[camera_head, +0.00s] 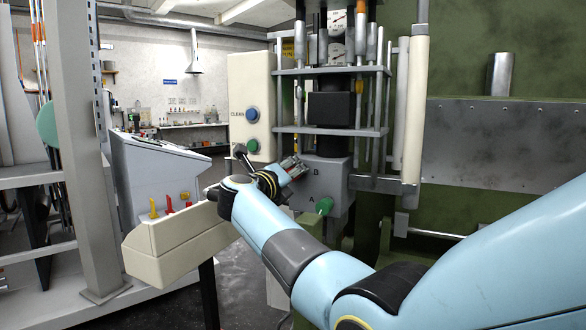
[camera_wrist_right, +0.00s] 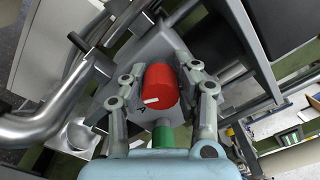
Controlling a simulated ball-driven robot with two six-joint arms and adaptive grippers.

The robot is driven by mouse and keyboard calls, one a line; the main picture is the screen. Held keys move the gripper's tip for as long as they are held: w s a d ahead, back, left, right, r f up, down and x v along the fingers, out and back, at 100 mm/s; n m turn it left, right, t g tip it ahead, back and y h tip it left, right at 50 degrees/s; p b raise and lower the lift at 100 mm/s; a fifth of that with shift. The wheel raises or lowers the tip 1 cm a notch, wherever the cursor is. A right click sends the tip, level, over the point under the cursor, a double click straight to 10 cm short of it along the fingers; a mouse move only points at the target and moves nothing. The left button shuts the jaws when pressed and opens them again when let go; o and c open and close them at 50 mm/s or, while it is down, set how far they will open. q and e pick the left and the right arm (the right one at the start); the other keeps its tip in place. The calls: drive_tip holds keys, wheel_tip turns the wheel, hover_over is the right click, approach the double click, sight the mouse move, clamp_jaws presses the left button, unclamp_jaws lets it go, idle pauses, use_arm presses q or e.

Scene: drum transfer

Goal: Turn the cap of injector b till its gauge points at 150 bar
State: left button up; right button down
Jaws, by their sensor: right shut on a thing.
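My right gripper (camera_head: 293,166) is at the grey injector block (camera_head: 333,190), beside the letter B. In the right wrist view its two fingers (camera_wrist_right: 160,80) are closed around a red cap (camera_wrist_right: 161,87) with a white mark on its rim. I take this as the cap of injector b; in the head view the gripper hides it. The green cap (camera_head: 324,206) of injector A is just below, and it also shows in the wrist view (camera_wrist_right: 164,137). Two round gauges (camera_head: 337,22) (camera_head: 337,53) sit high on the rig; their readings are too small to tell. My left gripper is not in view.
A cream panel (camera_head: 250,95) with blue and green buttons stands left of the rig. A metal pipe (camera_wrist_right: 35,122) is close to the gripper in the wrist view. A cream beam (camera_head: 175,243) and a grey console (camera_head: 160,180) lie to the left.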

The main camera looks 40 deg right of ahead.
drive_tip(key=shift+n, duration=0.4)
drive_tip(key=c, duration=1)
unclamp_jaws()
drive_tip(key=shift+a, duration=0.1)
drive_tip(key=shift+o, duration=0.2)
drive_tip(key=v, duration=0.7)
drive_tip(key=shift+a, duration=0.2)
